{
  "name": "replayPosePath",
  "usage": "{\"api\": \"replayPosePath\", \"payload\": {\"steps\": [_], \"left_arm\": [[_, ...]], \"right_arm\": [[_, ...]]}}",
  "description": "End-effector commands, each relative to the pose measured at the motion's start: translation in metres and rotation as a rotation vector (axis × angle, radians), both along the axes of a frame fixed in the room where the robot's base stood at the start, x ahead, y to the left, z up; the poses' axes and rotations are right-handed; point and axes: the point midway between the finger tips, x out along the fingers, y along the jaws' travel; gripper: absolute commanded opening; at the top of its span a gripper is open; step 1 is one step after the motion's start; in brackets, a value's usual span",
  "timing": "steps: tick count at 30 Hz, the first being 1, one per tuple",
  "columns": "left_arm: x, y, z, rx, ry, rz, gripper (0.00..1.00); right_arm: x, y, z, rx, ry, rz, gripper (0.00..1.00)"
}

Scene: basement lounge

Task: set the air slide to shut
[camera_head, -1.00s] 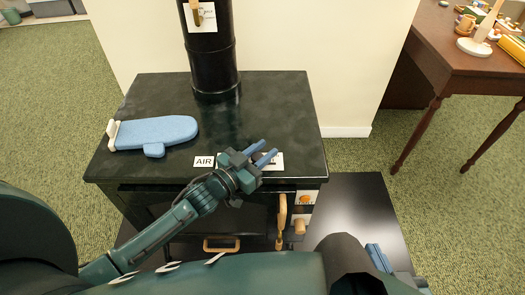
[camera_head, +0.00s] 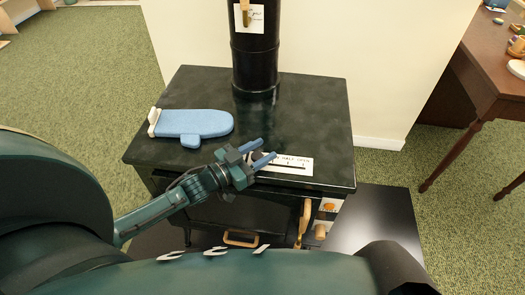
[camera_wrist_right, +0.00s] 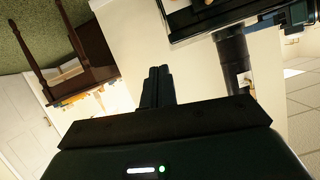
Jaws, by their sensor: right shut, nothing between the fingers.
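The black stove (camera_head: 285,104) stands in front of me in the head view. The left part of the plate and the AIR label are hidden behind my left gripper (camera_head: 260,153). The slide's knob cannot be made out. My left gripper is open, its two blue fingertips apart over the plate's left end; contact cannot be told. My right gripper (camera_wrist_right: 157,82) is shut and empty in the right wrist view, away from the stove top.
A blue oven mitt (camera_head: 193,123) lies on the stove top at left. The black stovepipe (camera_head: 254,50) rises at the back. A wooden handle (camera_head: 304,218) and knobs are on the stove front. A brown table (camera_head: 477,75) stands at right.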

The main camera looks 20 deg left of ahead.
Motion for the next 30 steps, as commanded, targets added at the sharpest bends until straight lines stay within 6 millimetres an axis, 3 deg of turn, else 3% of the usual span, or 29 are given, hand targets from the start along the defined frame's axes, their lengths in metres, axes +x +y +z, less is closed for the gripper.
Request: {"api": "replayPosePath", "payload": {"steps": [9, 14, 24, 30], "left_arm": [[0.0, -0.002, 0.001, -0.002, -0.002, -0.002, 0.5], [-0.011, 0.005, 0.001, 0.0, 0.0, -0.002, 0.5], [-0.076, 0.04, 0.0, 0.0, 0.004, -0.002, 0.5], [-0.104, 0.056, 0.001, 0.0, 0.001, -0.001, 0.5]], "right_arm": [[-0.001, 0.0, 0.001, 0.001, -0.001, -0.001, 0.0], [-0.001, -0.001, 0.002, 0.0, -0.001, -0.002, 0.0], [-0.002, -0.001, -0.001, -0.003, 0.026, 0.001, 0.0], [-0.001, 0.002, -0.001, 0.001, 0.03, 0.006, 0.0]]}}
